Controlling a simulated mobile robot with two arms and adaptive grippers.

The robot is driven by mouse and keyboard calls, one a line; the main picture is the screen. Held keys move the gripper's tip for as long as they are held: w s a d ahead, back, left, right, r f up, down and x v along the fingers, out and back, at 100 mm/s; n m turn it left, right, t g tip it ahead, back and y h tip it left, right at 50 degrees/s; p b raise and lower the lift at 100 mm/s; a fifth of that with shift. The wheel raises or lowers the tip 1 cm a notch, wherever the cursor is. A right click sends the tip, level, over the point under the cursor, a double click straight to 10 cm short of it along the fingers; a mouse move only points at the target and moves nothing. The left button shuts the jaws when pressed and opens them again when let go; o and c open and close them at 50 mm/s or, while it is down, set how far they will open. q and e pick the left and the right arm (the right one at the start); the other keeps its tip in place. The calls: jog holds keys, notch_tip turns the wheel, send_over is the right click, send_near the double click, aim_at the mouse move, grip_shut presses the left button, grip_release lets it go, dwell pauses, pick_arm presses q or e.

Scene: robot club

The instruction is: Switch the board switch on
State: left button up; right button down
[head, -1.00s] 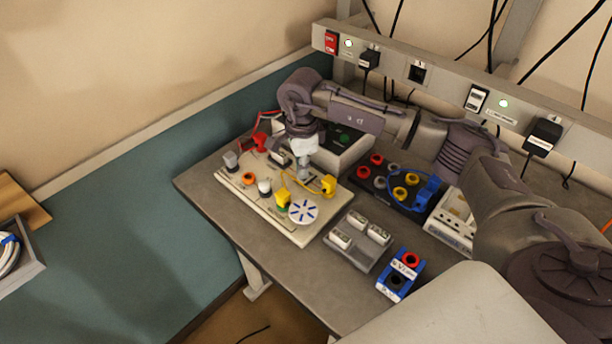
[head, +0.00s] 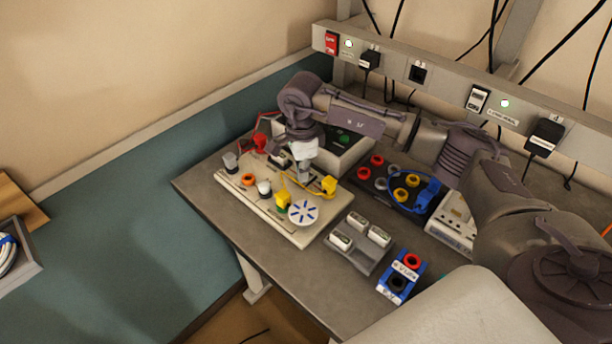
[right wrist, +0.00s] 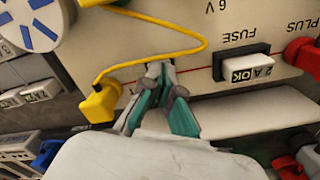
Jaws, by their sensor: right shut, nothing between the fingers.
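The pale circuit board (head: 240,197) lies on the grey table, with a blue-and-white dial (head: 303,211) at its near end. My right gripper (head: 305,178) is shut and empty, pointing down over the board's far edge. In the right wrist view, its tips (right wrist: 160,70) are together at the board (right wrist: 135,50), between a yellow plug (right wrist: 100,103) and the fuse (right wrist: 248,68) marked "2 A OK". I cannot make out the board switch; the gripper may hide it. Whether the tips touch anything is unclear. My left gripper is out of view.
A yellow lead (right wrist: 195,42) runs close beside the fingertips. A grey box with a green button (head: 344,139) stands behind the board. A black socket block (head: 383,186), a grey holder (head: 357,251) and a blue block (head: 401,276) are to the right.

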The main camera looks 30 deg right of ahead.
jog(key=shift+r+p, duration=1.65)
jog(key=shift+r, duration=1.75)
jog(key=shift+f, duration=0.1)
